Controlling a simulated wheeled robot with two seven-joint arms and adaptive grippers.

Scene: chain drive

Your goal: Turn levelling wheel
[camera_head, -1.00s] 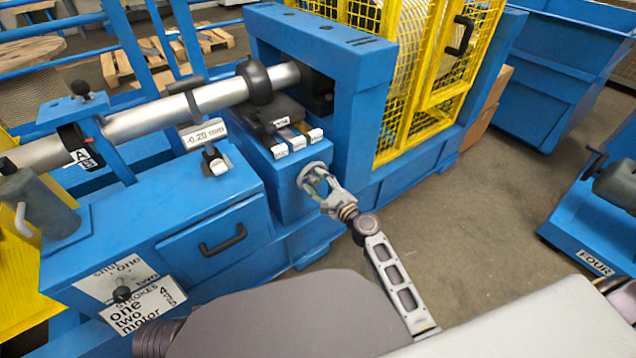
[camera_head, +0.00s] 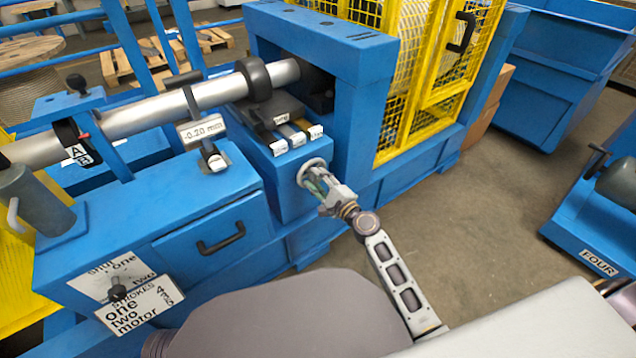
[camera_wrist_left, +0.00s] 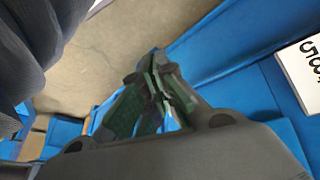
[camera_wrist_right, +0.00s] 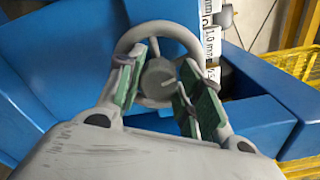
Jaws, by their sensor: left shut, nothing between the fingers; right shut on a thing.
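The levelling wheel (camera_head: 309,163) is a small light-grey handwheel on the front of the blue machine block, below the labelled blocks. In the right wrist view its round rim (camera_wrist_right: 160,29) and hub (camera_wrist_right: 157,77) face me. My right gripper (camera_head: 319,182) is at the wheel, its green-padded fingers (camera_wrist_right: 160,88) on either side of the hub, shut on the wheel. The display (camera_head: 202,130) above reads -0.20. My left gripper (camera_wrist_left: 158,85) shows only in its wrist view, with fingers together and empty, above the floor beside blue metal.
A long grey shaft (camera_head: 140,117) runs above the blue machine. A yellow mesh guard (camera_head: 413,85) stands behind the wheel at right. A drawer handle (camera_head: 221,240) sticks out at left.

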